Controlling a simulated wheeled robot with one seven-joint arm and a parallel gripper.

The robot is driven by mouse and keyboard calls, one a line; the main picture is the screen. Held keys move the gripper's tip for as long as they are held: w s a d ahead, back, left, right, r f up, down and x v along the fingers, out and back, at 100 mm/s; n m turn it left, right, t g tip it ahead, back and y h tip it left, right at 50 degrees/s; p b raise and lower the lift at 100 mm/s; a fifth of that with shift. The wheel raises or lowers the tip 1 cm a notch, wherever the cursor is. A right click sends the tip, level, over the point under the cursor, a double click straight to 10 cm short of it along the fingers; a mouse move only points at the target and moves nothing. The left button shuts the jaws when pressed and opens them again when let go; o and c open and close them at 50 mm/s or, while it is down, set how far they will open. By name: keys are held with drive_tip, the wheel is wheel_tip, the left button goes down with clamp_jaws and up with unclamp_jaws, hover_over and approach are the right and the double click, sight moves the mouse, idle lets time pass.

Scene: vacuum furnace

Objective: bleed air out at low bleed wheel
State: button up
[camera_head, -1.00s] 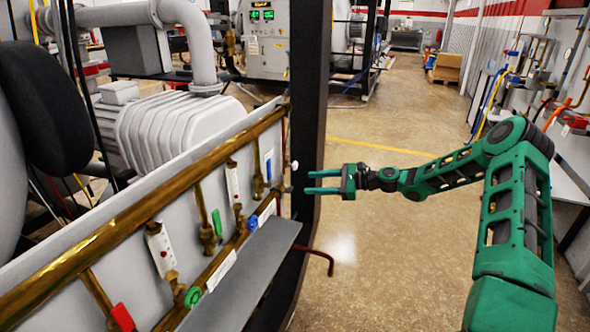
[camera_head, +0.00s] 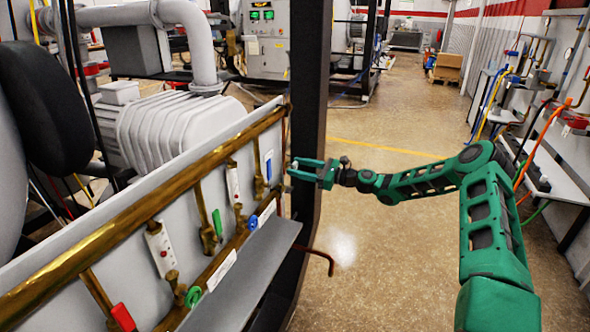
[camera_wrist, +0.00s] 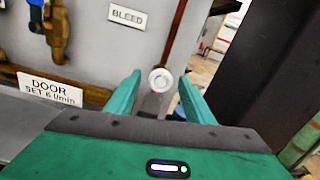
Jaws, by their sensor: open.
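A small round white wheel (camera_wrist: 160,79) shows in the wrist view at the lower end of a brown pipe, below and right of a BLEED sign (camera_wrist: 127,16). In the head view the white wheel (camera_head: 295,165) is a small spot at the panel's right end, partly hidden by my gripper. My gripper (camera_wrist: 161,84) is open, with one green finger on each side of the wheel in the wrist view and a gap to both. I cannot tell whether the tips reach past it. In the head view my gripper (camera_head: 293,168) points left at the panel end.
A dark upright post (camera_head: 308,100) stands right beside the wheel. A grey ledge (camera_head: 240,265) runs below the brass pipes. A DOOR sign (camera_wrist: 50,89) and a brass valve (camera_wrist: 57,35) are left in the wrist view.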

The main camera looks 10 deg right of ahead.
drive_tip(key=shift+x, duration=0.85)
